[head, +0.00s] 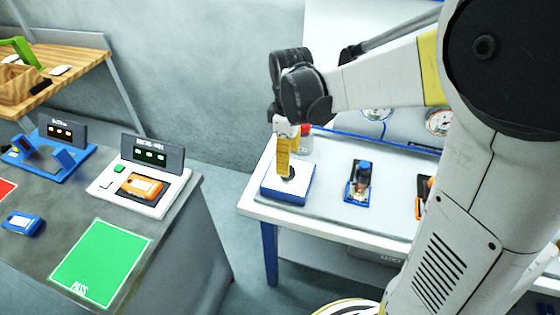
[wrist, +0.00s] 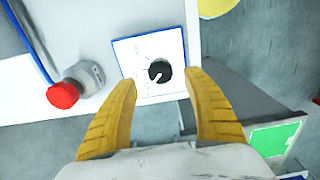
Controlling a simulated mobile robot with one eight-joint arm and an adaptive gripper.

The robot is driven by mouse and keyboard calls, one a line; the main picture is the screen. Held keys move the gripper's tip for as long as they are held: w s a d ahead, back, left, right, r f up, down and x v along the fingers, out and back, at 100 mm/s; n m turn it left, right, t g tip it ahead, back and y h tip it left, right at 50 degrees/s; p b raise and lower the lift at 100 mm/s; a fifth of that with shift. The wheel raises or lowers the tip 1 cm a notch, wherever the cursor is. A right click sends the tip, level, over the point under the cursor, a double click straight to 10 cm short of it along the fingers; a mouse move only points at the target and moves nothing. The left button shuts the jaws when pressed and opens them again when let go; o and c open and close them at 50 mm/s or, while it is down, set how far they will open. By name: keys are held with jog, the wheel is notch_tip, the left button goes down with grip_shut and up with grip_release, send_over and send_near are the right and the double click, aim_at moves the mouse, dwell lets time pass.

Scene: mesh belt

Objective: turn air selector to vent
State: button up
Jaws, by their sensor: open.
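The air selector (wrist: 158,71) is a black round knob with a white pointer line on a white panel of a blue-edged box. In the head view the box (head: 303,190) stands at the left end of the white bench, and the knob is partly hidden by my fingers. My gripper (wrist: 165,95) is open, its yellow fingers pointing toward the panel, one either side of the knob's line in the wrist view. In the head view my gripper (head: 287,165) is right above the box. I cannot tell whether the fingers touch the knob. Any panel lettering is too small to read.
A red-capped button or valve (wrist: 64,95) stands beside the box. A small blue-based fixture (head: 361,182) sits to the right on the bench. Gauges (head: 438,121) are behind. A grey table with a green PASS mat (head: 101,262) stands at the left, across a gap.

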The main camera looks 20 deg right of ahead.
notch_tip(320, 180, down, 5)
jog(key=shift+b, duration=0.7)
jog(key=shift+c, duration=0.2)
jog(key=c, duration=1.1)
jog(key=shift+c, duration=0.2)
